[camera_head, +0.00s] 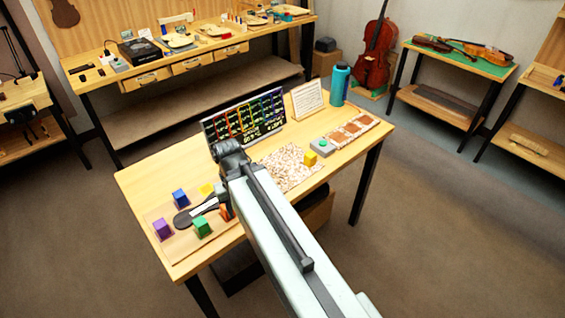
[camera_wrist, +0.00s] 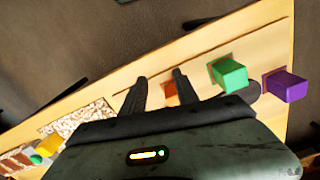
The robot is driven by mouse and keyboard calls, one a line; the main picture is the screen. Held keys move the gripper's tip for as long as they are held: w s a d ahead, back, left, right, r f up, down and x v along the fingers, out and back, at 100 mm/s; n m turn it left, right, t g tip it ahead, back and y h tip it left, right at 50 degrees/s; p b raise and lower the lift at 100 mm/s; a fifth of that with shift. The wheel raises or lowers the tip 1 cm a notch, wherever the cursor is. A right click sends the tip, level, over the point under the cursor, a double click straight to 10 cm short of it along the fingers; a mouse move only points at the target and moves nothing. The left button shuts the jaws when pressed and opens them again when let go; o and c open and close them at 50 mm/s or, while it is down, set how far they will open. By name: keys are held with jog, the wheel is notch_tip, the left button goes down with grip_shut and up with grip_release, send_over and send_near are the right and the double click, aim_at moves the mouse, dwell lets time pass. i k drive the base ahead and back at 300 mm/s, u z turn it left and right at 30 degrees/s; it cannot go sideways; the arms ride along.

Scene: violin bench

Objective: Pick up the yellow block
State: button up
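The yellow block (camera_head: 310,158) sits on the bench at the right edge of the speckled mat, beside a green button. In the wrist view the yellow block (camera_wrist: 47,145) is at the lower left, well away from my fingers. My gripper (camera_wrist: 159,77) is open, its two dark fingers apart and pointing toward the bench's tray side. An orange-red block (camera_wrist: 171,96) shows between and beyond the fingers; I cannot tell how far below them it is. In the head view my arm hides most of the gripper.
A wooden board (camera_head: 160,212) at the bench's left bears purple (camera_head: 163,229), blue (camera_head: 180,197) and green (camera_head: 202,226) blocks, a flat yellow patch (camera_head: 206,189) and a dark paddle-shaped item (camera_head: 183,218).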

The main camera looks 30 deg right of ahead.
aim_at(310, 157)
jog(key=u, duration=3.4)
jog(key=k, duration=1.75)
jog(key=z, duration=0.65)
